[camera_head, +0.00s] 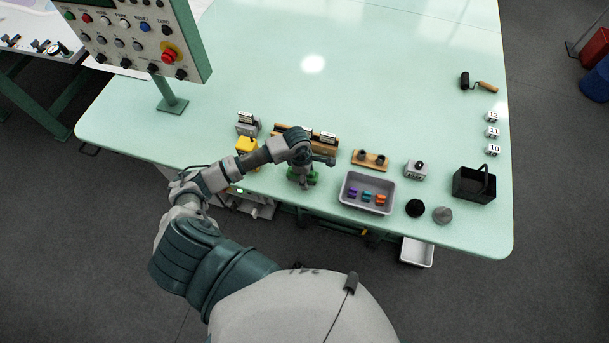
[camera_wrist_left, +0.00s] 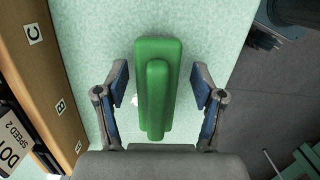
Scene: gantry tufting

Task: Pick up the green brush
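The green brush (camera_wrist_left: 157,90) lies on the pale green table, seen from above in the left wrist view. It has a wide block with a narrower raised handle along its middle. My left gripper (camera_wrist_left: 160,105) is open, with one finger on each side of the brush and a visible gap on both sides. In the head view my left gripper (camera_head: 304,178) points down over the brush near the table's front edge. Only small green parts of the brush (camera_head: 314,175) show there; the gripper hides the rest. My right gripper is not in view.
A wooden rack (camera_wrist_left: 40,75) with letter labels stands close left of the brush in the wrist view. A grey tray (camera_head: 350,203) with small coloured pieces is right of the gripper. A yellow object (camera_head: 246,146) is left. The table's back middle is clear.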

